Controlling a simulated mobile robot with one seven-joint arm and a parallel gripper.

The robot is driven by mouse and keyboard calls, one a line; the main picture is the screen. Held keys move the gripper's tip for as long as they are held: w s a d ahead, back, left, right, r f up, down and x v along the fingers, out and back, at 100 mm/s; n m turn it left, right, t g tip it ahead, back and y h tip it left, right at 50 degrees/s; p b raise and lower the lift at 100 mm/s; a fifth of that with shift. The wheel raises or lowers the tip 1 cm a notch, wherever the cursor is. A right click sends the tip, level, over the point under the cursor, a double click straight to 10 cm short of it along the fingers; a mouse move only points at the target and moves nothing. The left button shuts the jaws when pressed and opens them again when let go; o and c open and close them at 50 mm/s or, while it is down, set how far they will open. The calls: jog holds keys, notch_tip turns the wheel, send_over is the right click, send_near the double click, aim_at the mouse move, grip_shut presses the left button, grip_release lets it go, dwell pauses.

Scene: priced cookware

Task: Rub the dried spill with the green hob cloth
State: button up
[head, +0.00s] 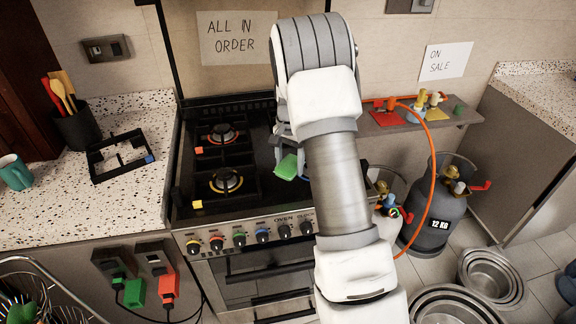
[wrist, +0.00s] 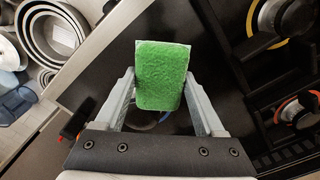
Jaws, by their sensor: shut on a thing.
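The green hob cloth (wrist: 162,76) is a rough, block-shaped pad held between the two fingers of my gripper (wrist: 160,92). In the head view the green cloth (head: 287,167) shows at the left of my arm, over the right part of the black hob (head: 262,185). My gripper (head: 289,150) is partly hidden there behind my arm. I cannot tell whether the cloth touches the hob surface. I cannot make out the dried spill; my arm, gripper and cloth cover part of the hob.
Two burners (head: 226,180) with black grates fill the hob's left side. A loose black grate (head: 120,155) lies on the left counter. At the right are a shelf (head: 420,121), a gas cylinder (head: 436,205) with an orange hose, and nested pans (head: 490,278) on the floor.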

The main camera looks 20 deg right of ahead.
jog(key=shift+r+p, duration=0.55)
jog(key=shift+r, duration=0.7)
